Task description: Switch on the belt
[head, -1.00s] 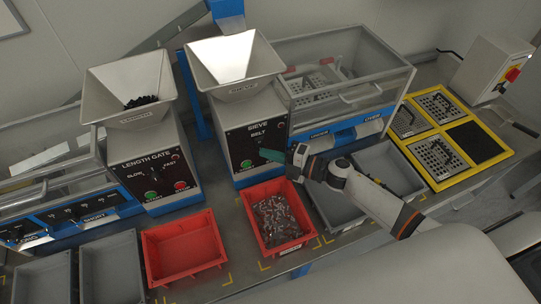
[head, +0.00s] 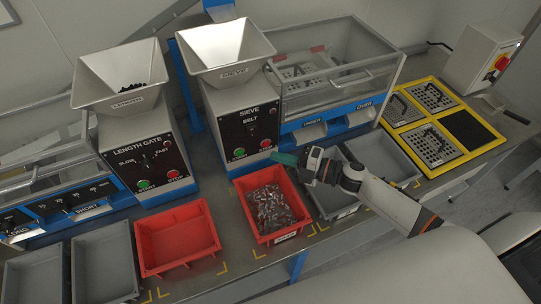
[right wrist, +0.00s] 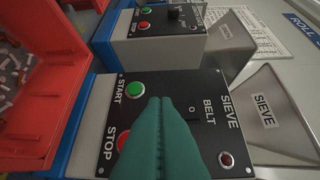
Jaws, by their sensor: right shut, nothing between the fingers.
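The sieve machine (head: 222,130) has a black panel with a BELT switch (head: 251,127), a green START button (head: 239,153) and a red STOP button (head: 266,143). My right gripper (head: 274,157) has teal fingers, shut and empty, just below and right of the STOP button. In the right wrist view the shut fingertips (right wrist: 160,99) appear over the panel, between the START button (right wrist: 135,89) and the BELT marking (right wrist: 209,112). The fingers partly cover the STOP button (right wrist: 122,140). I cannot tell whether they touch the panel. My left gripper is not in view.
A red bin of metal parts (head: 266,231) stands in front of the sieve, under my right gripper. An empty red bin (head: 176,270) is to its left. The length gate machine (head: 150,165) has similar buttons. Grey bins (head: 103,291) line the bench front.

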